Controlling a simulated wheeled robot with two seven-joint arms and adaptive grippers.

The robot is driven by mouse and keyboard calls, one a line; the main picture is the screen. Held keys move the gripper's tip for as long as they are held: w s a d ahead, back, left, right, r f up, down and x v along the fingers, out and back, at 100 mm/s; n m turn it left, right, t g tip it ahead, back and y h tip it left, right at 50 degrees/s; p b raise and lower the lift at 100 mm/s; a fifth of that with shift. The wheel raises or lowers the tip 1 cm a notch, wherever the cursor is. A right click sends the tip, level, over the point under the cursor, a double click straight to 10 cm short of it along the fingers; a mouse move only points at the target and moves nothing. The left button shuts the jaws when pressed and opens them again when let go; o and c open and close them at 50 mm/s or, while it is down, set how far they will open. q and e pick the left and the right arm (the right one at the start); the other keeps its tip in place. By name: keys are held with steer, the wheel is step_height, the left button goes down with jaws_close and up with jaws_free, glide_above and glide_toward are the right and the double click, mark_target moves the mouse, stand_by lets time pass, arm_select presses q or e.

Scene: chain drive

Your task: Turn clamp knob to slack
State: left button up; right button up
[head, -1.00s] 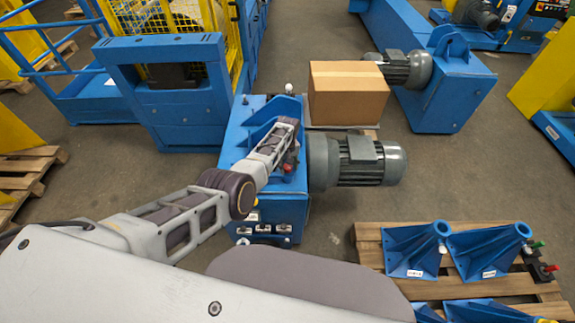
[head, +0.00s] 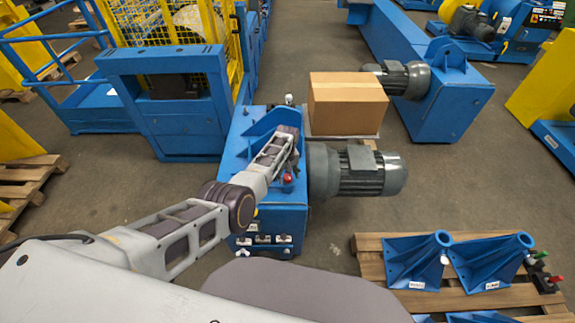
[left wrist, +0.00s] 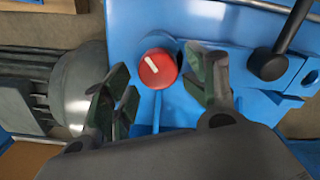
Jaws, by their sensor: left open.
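A red round knob (left wrist: 157,68) with a white pointer line sits on the blue machine housing (left wrist: 150,20) in the left wrist view. It also shows as a small red spot in the head view (head: 288,178), below the end of my left arm. My left gripper (left wrist: 165,82) is open, with one finger on each side of the knob in the picture. I cannot tell whether the fingers touch it. In the head view my left gripper (head: 291,158) is over the top of the blue gearbox. My right gripper is not in view.
A black lever (left wrist: 276,62) stands beside the knob on the right in the wrist view. A grey motor (head: 360,172) juts from the gearbox, with a cardboard box (head: 346,105) behind it. Blue brackets (head: 415,262) lie on a pallet at lower right.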

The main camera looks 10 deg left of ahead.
mark_target(288, 176)
arm_select(q)
steer(key=shift+r, duration=3.7)
